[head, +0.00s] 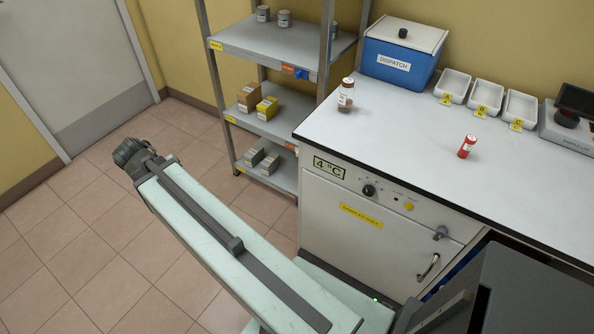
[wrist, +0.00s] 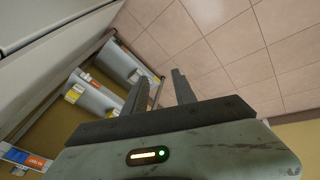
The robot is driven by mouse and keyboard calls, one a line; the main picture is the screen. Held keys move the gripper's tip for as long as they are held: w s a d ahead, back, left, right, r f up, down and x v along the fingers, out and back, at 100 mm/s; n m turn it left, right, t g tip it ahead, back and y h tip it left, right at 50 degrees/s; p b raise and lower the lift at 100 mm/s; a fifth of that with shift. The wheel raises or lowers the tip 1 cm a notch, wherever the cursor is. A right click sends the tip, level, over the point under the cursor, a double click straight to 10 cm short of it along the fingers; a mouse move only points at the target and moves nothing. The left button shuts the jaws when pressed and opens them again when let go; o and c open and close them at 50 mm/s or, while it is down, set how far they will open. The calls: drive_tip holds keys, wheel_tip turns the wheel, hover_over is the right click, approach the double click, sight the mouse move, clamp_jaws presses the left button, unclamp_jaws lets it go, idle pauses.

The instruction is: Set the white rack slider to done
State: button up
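A grey-white metal rack (head: 262,52) stands against the back wall in the head view. On the front edge of its upper shelf is an orange-and-white strip with a small blue slider (head: 301,74) near the right end. The slider's wording is too small to read. In the wrist view the rack shelf (wrist: 95,102) lies on the left, and an orange, white and blue strip (wrist: 36,161) shows at lower left. My gripper (wrist: 161,76) has its two dark fingers apart with nothing between them. It is clear of the rack, pointing over floor tiles.
A 4 °C cabinet (head: 360,235) is below. Tiled floor (head: 80,235) is free at left.

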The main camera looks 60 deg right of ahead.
drive_tip(key=d+f+m+h+b, duration=0.3)
drive_tip(key=d+f+b, duration=0.5)
drive_tip(key=d+f, duration=0.25)
drive_tip(key=m+g+h+b, duration=0.1)
drive_tip(key=m+h+b, duration=0.9)
drive_tip(key=b, duration=2.4)
approach(297, 153)
drive_tip(key=d, duration=0.2)
drive_tip(key=shift+n+h, duration=0.3)
drive_tip(key=d, duration=0.7)
drive_tip(key=shift+w+d+f, duration=0.1)
drive_tip(key=shift+d+f, duration=0.1)
drive_tip(key=shift+f, duration=0.15)
clamp_jaws()
drive_tip(key=shift+a, duration=0.1)
